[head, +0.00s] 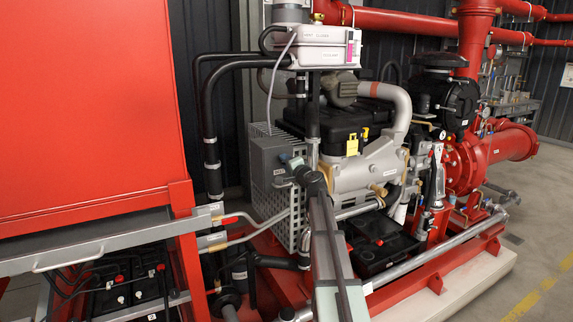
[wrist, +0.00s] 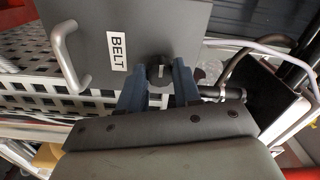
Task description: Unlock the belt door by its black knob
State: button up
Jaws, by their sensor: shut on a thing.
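The grey belt door (wrist: 90,22) fills the upper left of the wrist view, with a white BELT label (wrist: 117,51) and a curved metal handle (wrist: 70,54) at its left. The black knob (wrist: 160,67) sits right of the label, a pale mark on its face. My gripper (wrist: 159,82) is shut on the knob, one blue finger on each side. In the head view my gripper (head: 295,166) reaches the grey perforated guard beside the engine; the knob is too small to make out there.
The perforated guard (head: 257,160) stands left of the engine (head: 365,165). A red cabinet (head: 90,110) fills the left side. Black hoses and a black pipe (head: 210,150) run close by. The floor at the lower right (head: 540,270) is clear.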

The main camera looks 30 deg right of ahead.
jog(key=o, duration=1.1)
jog(key=shift+c, duration=0.2)
jog(key=s, duration=1.4)
jog(key=shift+w, duration=0.1)
